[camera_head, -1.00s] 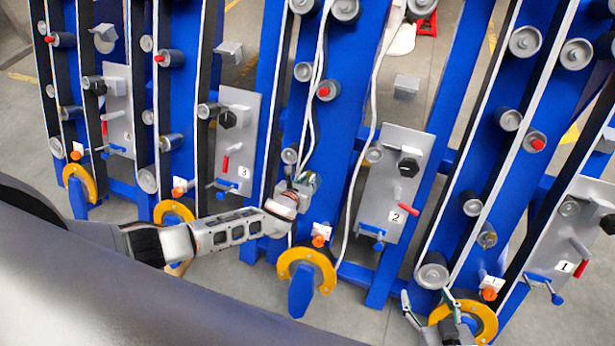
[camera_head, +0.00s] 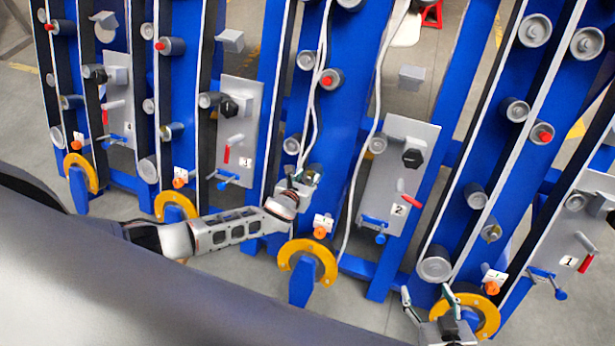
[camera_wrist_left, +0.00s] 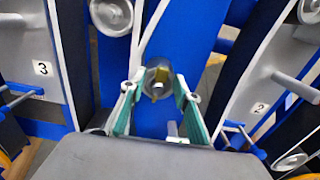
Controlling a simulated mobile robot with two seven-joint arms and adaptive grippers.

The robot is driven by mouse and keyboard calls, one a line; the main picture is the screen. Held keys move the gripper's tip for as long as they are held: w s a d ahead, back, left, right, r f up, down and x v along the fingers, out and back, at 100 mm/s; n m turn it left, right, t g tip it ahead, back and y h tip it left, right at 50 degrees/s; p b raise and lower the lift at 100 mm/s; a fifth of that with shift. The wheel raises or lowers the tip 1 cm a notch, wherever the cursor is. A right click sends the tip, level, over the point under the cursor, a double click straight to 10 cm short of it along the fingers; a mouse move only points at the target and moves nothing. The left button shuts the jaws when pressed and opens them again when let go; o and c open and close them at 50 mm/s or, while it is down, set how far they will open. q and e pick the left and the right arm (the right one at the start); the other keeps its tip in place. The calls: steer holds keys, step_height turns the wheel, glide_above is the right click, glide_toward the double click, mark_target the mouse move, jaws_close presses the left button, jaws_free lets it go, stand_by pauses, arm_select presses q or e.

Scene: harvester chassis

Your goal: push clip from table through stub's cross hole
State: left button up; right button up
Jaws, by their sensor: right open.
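My left gripper (camera_head: 302,178) is at the blue beam left of plate 2. In the left wrist view its green fingers (camera_wrist_left: 155,92) stand apart. A grey round stub with a brass-coloured centre (camera_wrist_left: 158,78) shows between and beyond the fingertips; I cannot tell whether they touch it. The stub's cross hole cannot be made out. My right gripper (camera_head: 426,297) is open at the lower right, beside a yellow ring (camera_head: 484,320), with nothing visible between its fingers. I cannot make out a clip or a table in either view.
Blue beams carry several grey rollers, some with red centres, and white cables. Grey plate 2 (camera_head: 392,180) with a red lever (camera_head: 409,200) stands right of the left gripper; plate 3 (camera_head: 236,130) is left. A yellow ring (camera_head: 308,260) is below. Bare floor shows in front.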

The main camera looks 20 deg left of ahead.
arm_select(q)
steer(key=v, duration=1.2)
stand_by(0.7)
steer(key=s+d+f+n+g+h, duration=0.25)
steer(key=s+d+n, duration=0.35)
steer(key=s+n, duration=0.65)
steer(key=s+a+r+n, duration=0.1)
steer(key=s+a+n, duration=0.1)
steer(key=n, duration=0.8)
steer(key=s+a+r+n+t, duration=0.1)
steer(key=a+n, duration=0.3)
steer(key=n, duration=0.5)
steer(key=shift+s+n, duration=0.35)
steer(key=shift+s, duration=0.5)
